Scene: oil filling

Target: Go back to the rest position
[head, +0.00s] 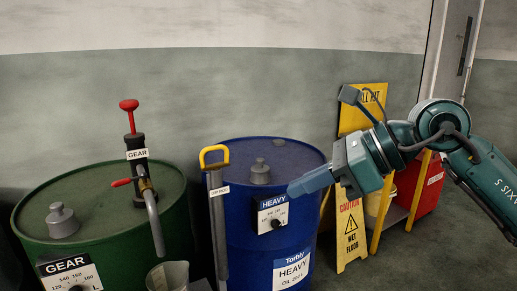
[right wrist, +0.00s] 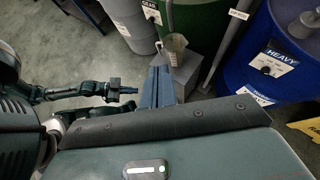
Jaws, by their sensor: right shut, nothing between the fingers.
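My right gripper (head: 296,188) is on the right of the head view, its blue fingers pointing left in front of the blue HEAVY oil drum (head: 240,225). It is shut and empty. Its closed fingers (right wrist: 158,86) also show in the right wrist view. The drum's dial label (head: 272,214) shows just left of the fingertips; I cannot tell whether they touch it. In the right wrist view a dark part of my other arm (right wrist: 115,88) reaches in from the left, and its jaws are unclear.
A green GEAR drum (head: 100,220) with a red-handled pump (head: 135,150) stands at left. A clear measuring jug (head: 168,276) is at the bottom. A yellow-handled pole (head: 217,215) leans between the drums. A yellow wet floor sign (head: 351,232) and a red box (head: 428,185) stand at right.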

